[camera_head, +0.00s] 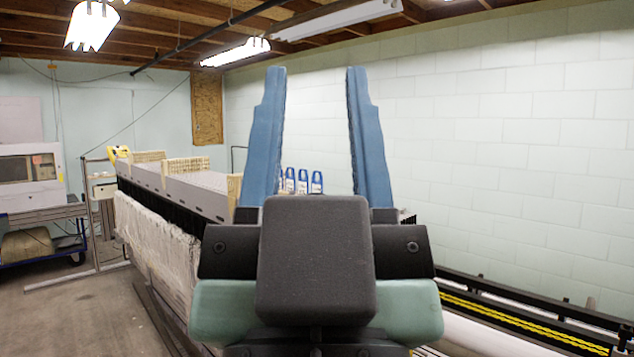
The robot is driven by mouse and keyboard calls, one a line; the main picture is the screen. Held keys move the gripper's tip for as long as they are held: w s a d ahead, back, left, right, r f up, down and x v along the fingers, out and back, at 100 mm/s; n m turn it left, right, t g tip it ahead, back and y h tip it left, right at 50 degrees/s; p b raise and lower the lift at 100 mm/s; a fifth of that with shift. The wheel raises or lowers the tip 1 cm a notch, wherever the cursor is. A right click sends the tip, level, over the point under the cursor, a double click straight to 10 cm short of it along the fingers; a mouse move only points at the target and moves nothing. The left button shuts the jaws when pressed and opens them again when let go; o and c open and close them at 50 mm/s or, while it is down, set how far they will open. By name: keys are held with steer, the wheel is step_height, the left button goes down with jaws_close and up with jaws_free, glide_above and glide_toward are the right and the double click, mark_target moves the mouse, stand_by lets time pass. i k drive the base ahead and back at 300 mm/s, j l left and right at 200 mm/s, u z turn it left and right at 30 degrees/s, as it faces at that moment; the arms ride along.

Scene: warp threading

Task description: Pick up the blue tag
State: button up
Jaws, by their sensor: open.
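Several small blue tags with white lower parts stand in a row, seen between my gripper's fingers; one of them is the blue tag (316,181) at the right end of the row. Which of them the task means, I cannot tell. The leftmost tags are partly hidden by the left finger, and the bottoms are hidden behind the gripper body. My gripper (316,75) is open, with two long blue fingers pointing up in the picture and apart. Nothing is held between them. The tags look farther off than the fingers.
A long grey machine bed (192,189) with wooden comb-like blocks (187,165) runs back on the left. A black rail with a yellow strip (520,322) lies at lower right. A blue cart (45,247) stands far left. Floor (75,310) at left is clear.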

mark_target(316, 185)
steer(key=i+u, duration=0.15)
steer(key=i, duration=0.35)
steer(key=i+l+u, duration=0.2)
steer(key=i, duration=0.3)
steer(key=i+l+u, duration=0.15)
steer(key=i, duration=0.35)
steer(key=i+l+u, duration=0.2)
steer(key=i, duration=0.25)
steer(key=i+l+u, duration=0.15)
steer(key=i+l, duration=0.25)
steer(key=i, duration=0.05)
